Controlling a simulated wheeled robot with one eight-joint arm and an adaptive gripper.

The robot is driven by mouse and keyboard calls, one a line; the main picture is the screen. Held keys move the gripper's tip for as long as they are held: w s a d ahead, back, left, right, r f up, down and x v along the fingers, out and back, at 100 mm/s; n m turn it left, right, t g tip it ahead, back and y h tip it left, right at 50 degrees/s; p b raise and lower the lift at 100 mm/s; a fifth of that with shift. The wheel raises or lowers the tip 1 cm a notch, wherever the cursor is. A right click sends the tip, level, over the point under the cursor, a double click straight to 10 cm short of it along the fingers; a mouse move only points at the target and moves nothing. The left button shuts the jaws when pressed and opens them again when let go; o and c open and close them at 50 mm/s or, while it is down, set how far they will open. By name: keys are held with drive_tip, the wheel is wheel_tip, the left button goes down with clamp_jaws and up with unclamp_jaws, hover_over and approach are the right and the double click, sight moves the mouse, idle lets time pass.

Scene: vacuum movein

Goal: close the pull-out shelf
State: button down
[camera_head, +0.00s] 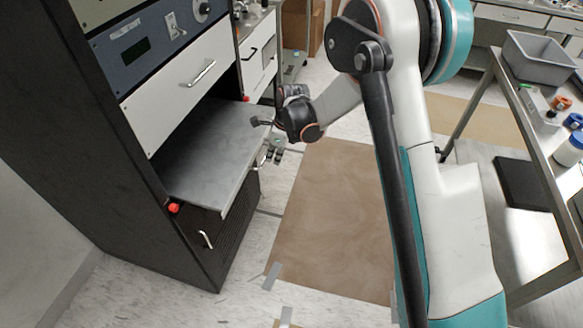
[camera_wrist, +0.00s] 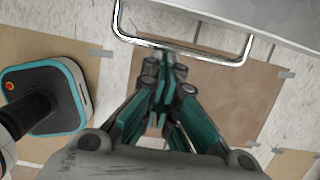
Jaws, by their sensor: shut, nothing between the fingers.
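The pull-out shelf (camera_head: 215,150) is a flat grey metal board that sticks out of the dark rack cabinet, below a white drawer front. Its front handle (camera_wrist: 185,52) is a metal bar that crosses the top of the wrist view, with the shelf's front panel (camera_wrist: 265,18) behind it. My gripper (camera_head: 276,152) is just outside the shelf's front edge, close to the handle. In the wrist view my gripper (camera_wrist: 168,65) has its fingers together and empty, their tips near the bar. I cannot tell whether they touch it. My wrist hides part of the shelf's far front corner.
Red knobs (camera_head: 174,208) mark the rack sides at the shelf opening. A lower panel has a handle (camera_head: 206,239). Brown sheeting (camera_head: 330,220) covers the floor before the rack. A metal table (camera_head: 540,130) with a grey bin (camera_head: 541,58) and bottles stands at right.

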sight(227, 148)
drive_tip(key=w+a, duration=0.2)
drive_tip(key=a, duration=0.3)
drive_tip(key=w+a, duration=0.2)
drive_tip(key=a, duration=0.3)
drive_tip(key=w+a, duration=0.1)
drive_tip(key=a, duration=0.4)
drive_tip(key=shift+w+a, duration=0.25)
drive_tip(key=shift+w, duration=0.15)
